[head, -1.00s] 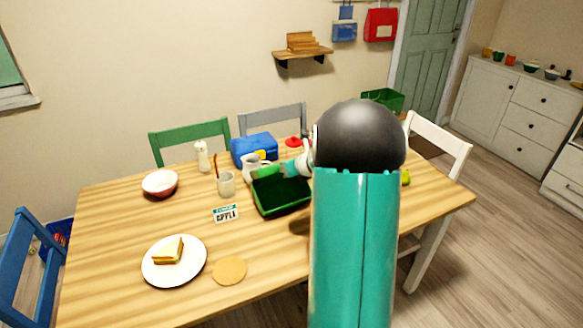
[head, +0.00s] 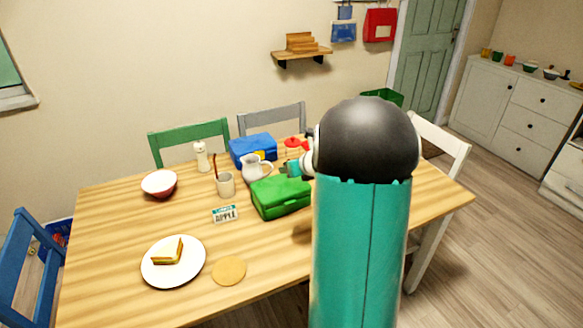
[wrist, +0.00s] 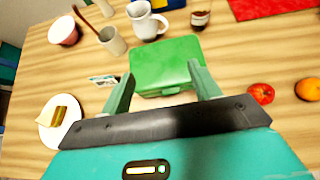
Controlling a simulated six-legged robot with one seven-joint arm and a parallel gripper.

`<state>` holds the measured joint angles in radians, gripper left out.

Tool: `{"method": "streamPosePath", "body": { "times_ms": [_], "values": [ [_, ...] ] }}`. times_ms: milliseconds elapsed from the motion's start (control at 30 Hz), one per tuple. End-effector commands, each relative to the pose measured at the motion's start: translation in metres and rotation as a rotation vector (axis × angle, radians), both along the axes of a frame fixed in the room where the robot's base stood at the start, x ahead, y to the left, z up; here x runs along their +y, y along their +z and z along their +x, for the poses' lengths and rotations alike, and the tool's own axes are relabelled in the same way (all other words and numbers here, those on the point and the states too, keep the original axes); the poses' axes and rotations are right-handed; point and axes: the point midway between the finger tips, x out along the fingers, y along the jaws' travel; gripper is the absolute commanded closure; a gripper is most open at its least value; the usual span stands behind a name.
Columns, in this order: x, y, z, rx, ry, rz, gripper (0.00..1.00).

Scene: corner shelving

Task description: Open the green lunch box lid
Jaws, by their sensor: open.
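The green lunch box (head: 281,198) stands on the wooden table with its lid down and shut. In the wrist view the box (wrist: 165,62) lies ahead of my gripper, its green lid top facing up. My gripper (wrist: 162,76) is open and empty, one finger toward each side of the near part of the box. In the head view my gripper (head: 290,170) is small, just behind and above the box's right rear, and partly hidden by my arm. I cannot tell whether the fingers touch the lid.
A white pitcher (head: 254,169) and a cup (head: 226,184) stand close behind and left of the box. A blue lunch box (head: 250,148) is farther back. A red apple (wrist: 262,93) and an orange (wrist: 308,89) lie right.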

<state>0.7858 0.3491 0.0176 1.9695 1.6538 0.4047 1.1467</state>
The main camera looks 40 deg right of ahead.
Motion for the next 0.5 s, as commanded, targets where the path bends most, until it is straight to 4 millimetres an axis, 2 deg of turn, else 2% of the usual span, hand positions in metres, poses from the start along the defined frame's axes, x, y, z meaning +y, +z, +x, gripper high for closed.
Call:
{"method": "streamPosePath", "body": {
  "times_ms": [300, 500],
  "values": [
    [0.013, 0.042, -0.052, -0.003, -0.001, -0.003, 0.38],
    [0.019, 0.058, -0.074, -0.002, 0.001, -0.001, 0.38]
  ]
}}
